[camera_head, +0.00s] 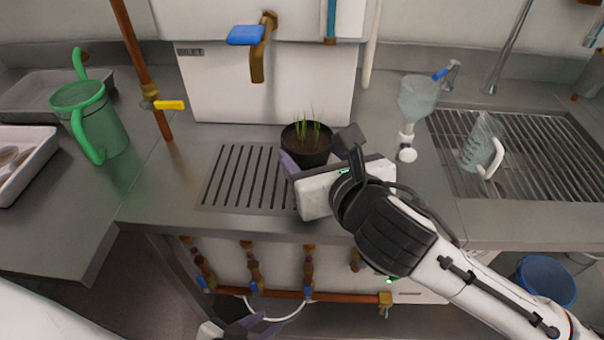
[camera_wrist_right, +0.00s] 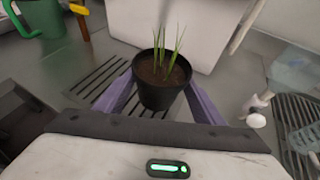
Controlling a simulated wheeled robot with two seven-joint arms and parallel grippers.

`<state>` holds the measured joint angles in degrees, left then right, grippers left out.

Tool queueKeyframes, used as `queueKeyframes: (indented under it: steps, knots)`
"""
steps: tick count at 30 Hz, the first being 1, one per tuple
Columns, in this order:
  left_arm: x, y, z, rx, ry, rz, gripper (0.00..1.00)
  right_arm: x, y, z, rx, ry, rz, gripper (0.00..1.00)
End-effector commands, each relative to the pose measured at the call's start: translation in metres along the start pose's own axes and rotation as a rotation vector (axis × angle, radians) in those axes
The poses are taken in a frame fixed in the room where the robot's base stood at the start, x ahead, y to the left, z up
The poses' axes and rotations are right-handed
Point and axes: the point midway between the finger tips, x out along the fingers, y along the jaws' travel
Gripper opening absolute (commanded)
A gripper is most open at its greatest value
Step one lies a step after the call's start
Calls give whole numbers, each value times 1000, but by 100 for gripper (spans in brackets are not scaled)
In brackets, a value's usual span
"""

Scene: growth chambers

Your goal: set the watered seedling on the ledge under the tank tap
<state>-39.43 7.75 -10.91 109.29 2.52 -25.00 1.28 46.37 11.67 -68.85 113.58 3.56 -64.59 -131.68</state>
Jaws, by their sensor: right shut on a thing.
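The seedling is a black pot (camera_head: 306,150) with dark soil and thin green shoots; it also shows upright in the right wrist view (camera_wrist_right: 160,92). My right gripper (camera_head: 308,158) is shut on the pot, a purple finger on each side. The pot is over the right end of the slotted ledge (camera_head: 235,180), right of the tank tap (camera_head: 257,62). I cannot tell whether its base touches the ledge. The brass tap has a blue handle and sticks out from the white tank (camera_head: 300,90). My left gripper (camera_head: 245,328) is low at the bottom edge, partly cut off.
A green watering can (camera_head: 95,125) stands at left beside trays. A copper pipe with a yellow valve handle (camera_head: 168,104) rises left of the ledge. A funnel-like clear vessel (camera_head: 415,100) and a clear jug (camera_head: 480,145) stand at right. The ledge's left part is clear.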

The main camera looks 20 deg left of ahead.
Motion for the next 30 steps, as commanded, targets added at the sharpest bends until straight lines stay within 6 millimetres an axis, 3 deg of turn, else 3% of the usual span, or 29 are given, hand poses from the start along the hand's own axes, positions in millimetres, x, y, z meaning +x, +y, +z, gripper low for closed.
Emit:
queueKeyframes:
  steps: [12, 24, 25, 28, 30]
  knots:
    - [4, 0, 2, 0, 4, 0, 29, 17, 0, -42, 2, -3, 0, 25]
    - [4, 0, 1, 1, 6, 0, 29, 19, 0, -46, -2, -5, -1, 25]
    - [4, 0, 1, 1, 6, 0, 29, 20, 0, -48, -1, -1, -1, 64]
    - [4, -1, 1, 1, 6, 0, 29, 20, 0, -48, -1, -1, -1, 81]
    - [4, 0, 1, 1, 6, 0, 29, 20, 0, -48, -1, -2, -1, 81]
